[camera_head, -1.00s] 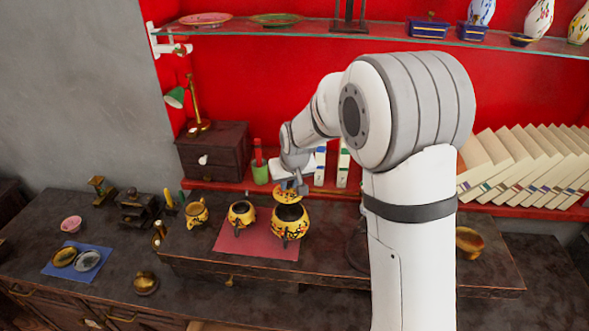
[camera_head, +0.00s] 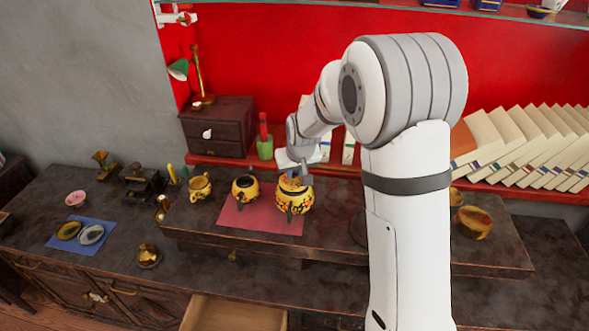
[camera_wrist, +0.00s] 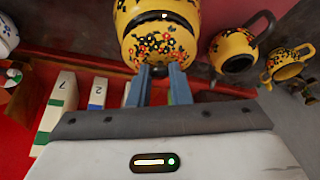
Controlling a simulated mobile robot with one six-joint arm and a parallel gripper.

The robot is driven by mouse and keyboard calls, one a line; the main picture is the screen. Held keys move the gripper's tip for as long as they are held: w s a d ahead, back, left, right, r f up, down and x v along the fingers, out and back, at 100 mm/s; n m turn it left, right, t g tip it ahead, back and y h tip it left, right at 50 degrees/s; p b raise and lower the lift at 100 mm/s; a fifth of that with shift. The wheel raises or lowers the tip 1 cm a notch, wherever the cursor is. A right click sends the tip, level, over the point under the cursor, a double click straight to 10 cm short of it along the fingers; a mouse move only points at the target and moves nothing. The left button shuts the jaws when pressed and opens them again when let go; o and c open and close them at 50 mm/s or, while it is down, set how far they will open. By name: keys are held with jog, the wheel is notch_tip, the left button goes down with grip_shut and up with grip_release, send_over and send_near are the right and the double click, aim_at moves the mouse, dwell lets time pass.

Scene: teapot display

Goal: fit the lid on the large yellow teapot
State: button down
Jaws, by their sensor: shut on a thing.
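The large yellow teapot (camera_head: 298,204), with dark floral patterns, stands on the red mat (camera_head: 262,220) at its right end. My gripper (camera_head: 298,178) is directly above it, pointing down, and is shut on the yellow flowered lid (camera_head: 291,185). The lid is at the teapot's mouth and covers it in the head view; I cannot tell whether it is fully seated. In the wrist view, the fingers (camera_wrist: 158,84) reach the lid (camera_wrist: 155,48), with the teapot body (camera_wrist: 184,10) behind it. The fingertips and the lid's knob are mostly hidden.
A smaller yellow pot (camera_head: 245,188) with a dark open mouth stands left on the mat, and a yellow cup (camera_head: 200,186) beyond it. A drawer box (camera_head: 218,126) and green cup (camera_head: 265,148) stand behind. A blue mat (camera_head: 82,235) holds two small oval pieces. A front drawer (camera_head: 235,314) is open.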

jog(key=shift+f+b, duration=0.35)
jog(key=shift+f, duration=0.15)
dwell(0.4)
jog(key=c, duration=1.3)
grip_release()
jog(key=shift+o, duration=0.2)
jog(key=b+v, duration=0.1)
jog(key=v, duration=0.6)
jog(key=shift+r, duration=0.4)
jog(key=shift+s, duration=0.1)
jog(key=s+d+r+m, duration=0.1)
jog(key=s+d, duration=0.3)
jog(key=s, duration=0.5)
jog(key=s+d+r+m+g, duration=0.1)
jog(key=s+d, duration=0.2)
jog(key=s, duration=0.7)
jog(key=s+d+r+h, duration=0.1)
jog(key=s+d, duration=0.3)
jog(key=s, duration=0.5)
jog(key=shift+d+r+m, duration=0.35)
jog(key=shift+r+m, duration=0.05)
jog(key=shift+r, duration=0.15)
